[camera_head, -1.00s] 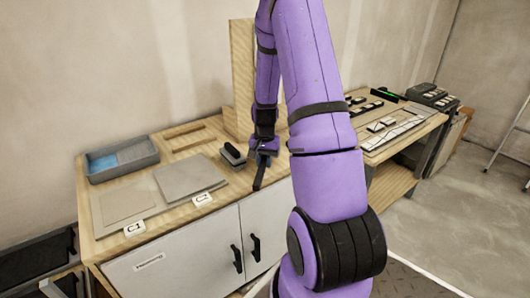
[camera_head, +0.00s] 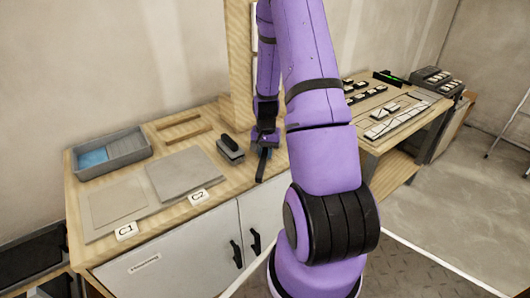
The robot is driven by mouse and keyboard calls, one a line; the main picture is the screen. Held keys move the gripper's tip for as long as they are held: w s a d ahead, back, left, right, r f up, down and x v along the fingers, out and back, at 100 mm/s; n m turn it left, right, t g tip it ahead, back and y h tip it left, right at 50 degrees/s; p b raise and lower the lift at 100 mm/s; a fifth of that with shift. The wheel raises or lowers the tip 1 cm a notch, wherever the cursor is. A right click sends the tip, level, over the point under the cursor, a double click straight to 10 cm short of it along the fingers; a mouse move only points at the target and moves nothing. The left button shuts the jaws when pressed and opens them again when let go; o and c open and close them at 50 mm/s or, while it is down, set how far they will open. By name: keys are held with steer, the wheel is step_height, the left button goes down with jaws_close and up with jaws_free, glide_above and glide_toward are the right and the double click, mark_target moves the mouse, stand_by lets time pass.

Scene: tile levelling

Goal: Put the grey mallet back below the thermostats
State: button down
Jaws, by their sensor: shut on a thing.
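My gripper (camera_head: 265,141) is at the bench's right part, in front of an upright wooden board (camera_head: 238,60). It is shut on a dark, bar-like thing (camera_head: 262,165) that points down toward the bench's front edge. This looks like the handle of the mallet; its head cannot be made out. Whether it touches the bench top cannot be told. Pale pieces (camera_head: 254,45) show on the board beside my arm. They may be the thermostats, but my arm hides most of them and the place below.
A grey block with a black handle (camera_head: 230,150) stands just left of my gripper. Slabs marked C1 (camera_head: 118,204) and C2 (camera_head: 180,174), and a grey tray (camera_head: 110,155) with blue inside, lie further left. A second bench (camera_head: 425,125) with small parts stands right.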

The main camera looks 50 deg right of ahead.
mark_target(265, 149)
steer(key=shift+f, duration=0.1)
steer(key=c, duration=1)
jaws_free()
steer(key=shift+o, duration=0.2)
steer(key=w+a+r+n+t, duration=0.1)
steer(key=a+r, duration=0.2)
steer(key=r, duration=0.7)
steer(key=a+r+n, duration=0.1)
steer(key=a+r, duration=0.2)
steer(key=r, duration=0.8)
steer(key=s+a+r+n+t+h, duration=0.1)
steer(key=s+a+r+n+t, duration=0.2)
steer(key=a+r, duration=0.6)
steer(key=s+a+r+n+t, duration=0.1)
steer(key=s+a+r+n, duration=0.5)
steer(key=s+a+r, duration=0.3)
steer(key=s+a, duration=0.3)
steer(key=s, duration=0.2)
steer(key=shift+a+n+t, duration=0.2)
steer(key=shift+n+t, duration=0.1)
steer(key=shift+n, duration=0.1)
